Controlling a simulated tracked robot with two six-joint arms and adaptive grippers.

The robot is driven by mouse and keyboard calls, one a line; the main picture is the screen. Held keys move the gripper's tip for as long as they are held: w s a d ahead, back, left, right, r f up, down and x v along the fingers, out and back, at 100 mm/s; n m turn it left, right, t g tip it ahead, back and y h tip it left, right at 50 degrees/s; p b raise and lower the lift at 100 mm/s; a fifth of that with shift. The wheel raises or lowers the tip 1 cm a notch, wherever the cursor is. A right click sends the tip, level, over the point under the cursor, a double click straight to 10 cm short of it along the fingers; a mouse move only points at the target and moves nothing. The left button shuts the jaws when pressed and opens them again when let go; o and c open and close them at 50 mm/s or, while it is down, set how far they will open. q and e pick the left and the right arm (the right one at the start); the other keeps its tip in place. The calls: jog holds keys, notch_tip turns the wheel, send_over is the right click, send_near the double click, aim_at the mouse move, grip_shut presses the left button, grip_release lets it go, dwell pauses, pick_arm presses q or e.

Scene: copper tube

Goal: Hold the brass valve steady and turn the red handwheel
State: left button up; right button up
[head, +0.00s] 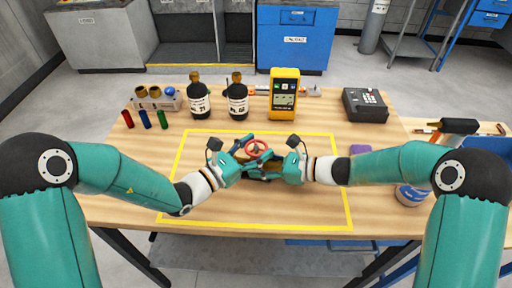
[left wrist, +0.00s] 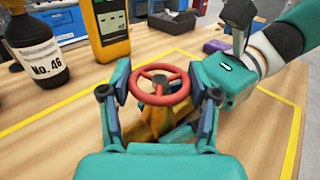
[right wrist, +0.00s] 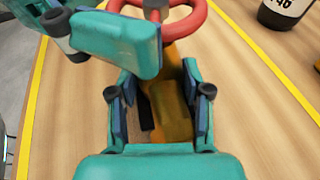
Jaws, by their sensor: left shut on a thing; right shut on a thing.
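The red handwheel (head: 257,148) sits on top of the brass valve, inside the yellow outline on the table. My left gripper (head: 250,155) is shut on the handwheel; in the left wrist view the red wheel (left wrist: 160,84) lies between its two fingers. My right gripper (head: 275,168) is shut on the brass valve; in the right wrist view the brass body (right wrist: 172,112) stands between its fingers, below the wheel. The two grippers are very close together and hide much of the valve.
Behind stand two dark bottles (head: 199,98), a yellow meter (head: 284,94) and a dark keypad box (head: 365,104). Small red, blue and green cylinders (head: 145,119) are at back left. A purple block (head: 360,150) lies by my right arm. The front of the outlined area is clear.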

aim_at(248, 155)
pick_arm(q)
jog(key=shift+d+r+n+t+y, duration=0.1)
jog(key=shift+n+t+y, duration=1)
jog(key=shift+y, duration=0.5)
jog(key=o, duration=1.2)
jog(key=shift+s, duration=0.1)
jog(key=shift+v, duration=3.75)
jog(key=shift+f, duration=0.25)
